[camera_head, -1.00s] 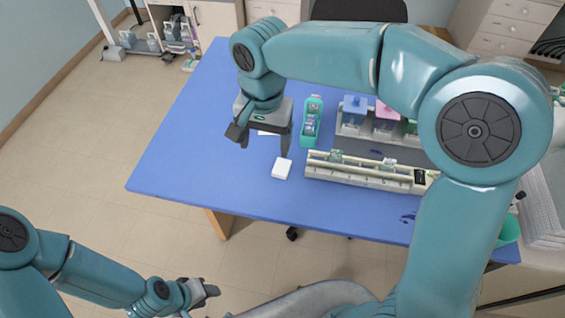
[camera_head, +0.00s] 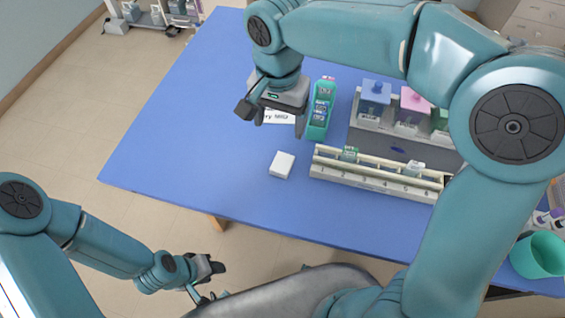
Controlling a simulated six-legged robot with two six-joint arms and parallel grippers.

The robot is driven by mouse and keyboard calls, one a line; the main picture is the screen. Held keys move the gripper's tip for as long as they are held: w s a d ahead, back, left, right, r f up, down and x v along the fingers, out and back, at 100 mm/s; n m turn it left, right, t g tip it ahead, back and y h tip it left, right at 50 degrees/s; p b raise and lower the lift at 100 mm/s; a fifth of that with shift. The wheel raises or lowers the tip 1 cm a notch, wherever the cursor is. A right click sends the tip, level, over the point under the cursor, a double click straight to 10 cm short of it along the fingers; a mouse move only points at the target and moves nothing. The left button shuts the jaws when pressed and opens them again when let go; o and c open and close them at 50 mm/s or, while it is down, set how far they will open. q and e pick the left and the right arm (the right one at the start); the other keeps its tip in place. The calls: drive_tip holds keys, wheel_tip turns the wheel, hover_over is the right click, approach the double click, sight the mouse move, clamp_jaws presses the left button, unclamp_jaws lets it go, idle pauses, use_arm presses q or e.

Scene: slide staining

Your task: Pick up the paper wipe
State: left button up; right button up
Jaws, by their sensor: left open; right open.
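The paper wipe (camera_head: 282,165) looks like a small white folded square. It lies flat on the blue table, left of the long slide rack. My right gripper (camera_head: 279,119) is open and empty, with its fingers pointing down, above the table beyond the wipe and apart from it. A white label card with dark print (camera_head: 279,117) shows between its fingers. My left gripper (camera_head: 212,275) is open and empty, low in front of the table's near edge, far from the wipe.
A long cream rack (camera_head: 375,184) with slides stands right of the wipe. A green slide holder (camera_head: 320,108) stands beside my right gripper. Behind are staining jars with blue (camera_head: 376,92) and pink (camera_head: 413,104) lids. A teal cup (camera_head: 540,254) is at right. The table's left side is clear.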

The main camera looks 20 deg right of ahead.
hover_over(282, 163)
drive_tip(key=f, duration=0.8)
drive_tip(key=shift+w, duration=0.2)
drive_tip(key=shift+s+a+f, duration=0.1)
drive_tip(key=shift+a+f, duration=0.1)
drive_tip(key=shift+f, duration=0.1)
drive_tip(key=f, duration=0.5)
drive_tip(key=shift+s+d+f+p, duration=0.1)
drive_tip(key=shift+d+f+p, duration=0.1)
drive_tip(key=shift+f+p, duration=0.15)
drive_tip(key=c, duration=1.1)
